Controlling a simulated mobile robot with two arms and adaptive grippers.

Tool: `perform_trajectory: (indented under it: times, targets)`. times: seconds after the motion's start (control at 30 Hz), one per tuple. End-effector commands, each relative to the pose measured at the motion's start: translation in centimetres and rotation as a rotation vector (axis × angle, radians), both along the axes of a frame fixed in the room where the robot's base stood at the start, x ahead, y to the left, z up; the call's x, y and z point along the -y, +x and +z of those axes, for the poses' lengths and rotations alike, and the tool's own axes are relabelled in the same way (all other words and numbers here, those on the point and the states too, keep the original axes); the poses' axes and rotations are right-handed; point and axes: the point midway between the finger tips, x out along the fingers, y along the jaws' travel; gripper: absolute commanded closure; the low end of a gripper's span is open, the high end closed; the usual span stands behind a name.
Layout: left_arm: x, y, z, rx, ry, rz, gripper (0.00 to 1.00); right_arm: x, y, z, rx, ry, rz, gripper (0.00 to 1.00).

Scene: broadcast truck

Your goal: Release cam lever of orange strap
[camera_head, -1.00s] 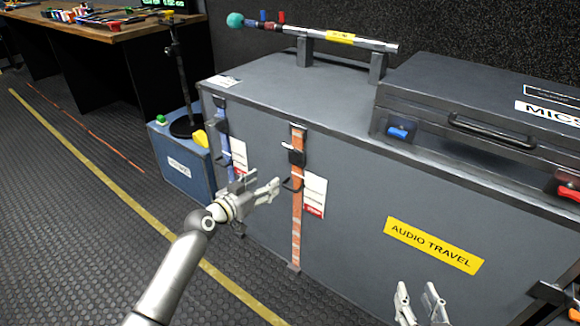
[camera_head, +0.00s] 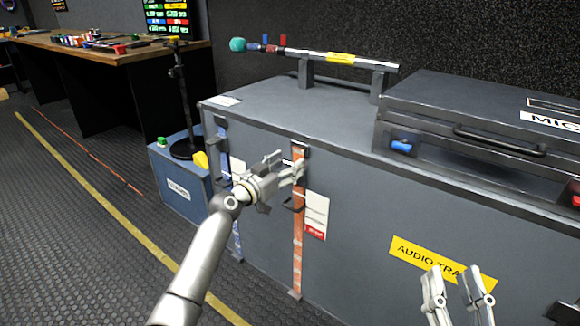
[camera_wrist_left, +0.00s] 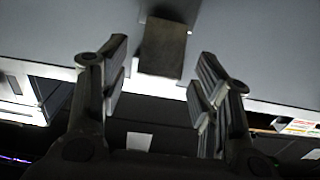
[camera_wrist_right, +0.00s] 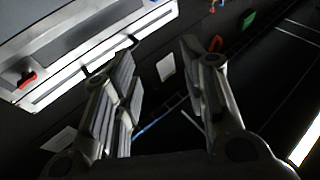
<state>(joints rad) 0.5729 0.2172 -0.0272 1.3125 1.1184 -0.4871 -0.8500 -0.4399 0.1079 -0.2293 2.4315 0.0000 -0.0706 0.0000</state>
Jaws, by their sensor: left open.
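The orange strap (camera_head: 297,240) runs vertically down the front of the grey case. Its dark cam buckle and lever sit near the top of the strap, now mostly hidden behind my left gripper in the head view. My left gripper (camera_head: 296,170) is open in front of the buckle. In the left wrist view a dark block (camera_wrist_left: 163,48), likely part of the buckle, shows just beyond and between the open fingers (camera_wrist_left: 160,90); I see no contact. My right gripper (camera_head: 458,285) is open and empty, low in front of the case; its spread fingers (camera_wrist_right: 160,75) show in the right wrist view.
The grey case (camera_head: 345,265) carries a MICS case (camera_head: 450,115) and a microphone boom (camera_head: 340,58) on top. A blue strap (camera_head: 237,240) is left of the orange one. A blue STANDS box (camera_head: 180,185) with a stand is further left. The floor at left is clear.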

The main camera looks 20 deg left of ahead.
Motion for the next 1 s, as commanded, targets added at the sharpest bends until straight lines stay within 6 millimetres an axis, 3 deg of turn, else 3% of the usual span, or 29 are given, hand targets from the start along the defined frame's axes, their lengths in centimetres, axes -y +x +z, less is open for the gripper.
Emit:
perform_trajectory:
  times: [0.23,0.6,0.93,1.0]
  targets:
    - [0.6,1.5,-0.1,0.0,0.0,0.0,0.43,-0.1,-0.7,1.8,0.107,0.03,0.007,0.6]
    - [0.7,1.7,0.0,-0.001,0.0,0.0,0.44,-0.1,-0.9,2.2,0.125,0.035,0.008,0.6]
    - [0.7,1.7,0.0,-0.001,0.0,0.0,0.87,-0.1,-0.9,2.1,0.124,0.036,0.008,0.6]
    - [0.7,1.7,0.0,-0.001,0.0,0.0,0.89,-0.1,-0.9,2.1,0.123,0.035,0.008,0.6]
